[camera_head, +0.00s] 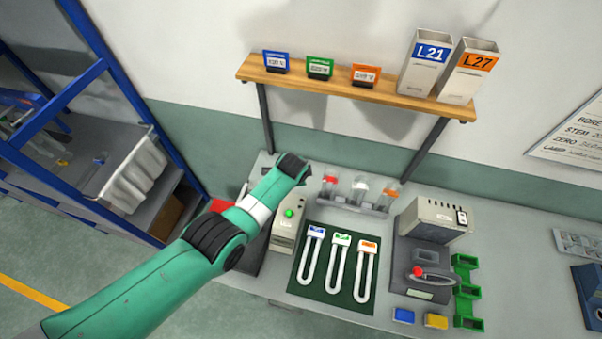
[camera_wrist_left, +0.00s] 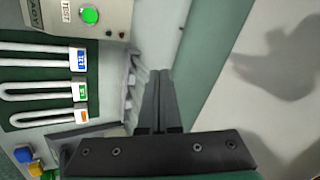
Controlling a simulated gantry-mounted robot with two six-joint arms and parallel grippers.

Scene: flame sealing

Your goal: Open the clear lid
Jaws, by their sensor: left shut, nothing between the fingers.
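My left gripper (camera_wrist_left: 157,100) is shut and empty in the left wrist view, its two dark fingers side by side. In the head view my left arm reaches in from the left, its wrist above the back left of the bench, and the fingertips are hard to make out. A grey machine (camera_head: 436,217) stands on the bench to the right. A red knob (camera_head: 418,271) sits low at its front, with what looks like a see-through part beside it. I cannot tell for sure that this part is the clear lid. My gripper is well left of it and apart from it. My right gripper is not in view.
A dark green mat (camera_head: 310,285) holds several U-shaped tubes. A beige box with a green button (camera_head: 289,213) stands left of it. A rack with a red-topped bottle (camera_head: 329,185) stands behind. A wooden shelf (camera_head: 340,88) hangs above.

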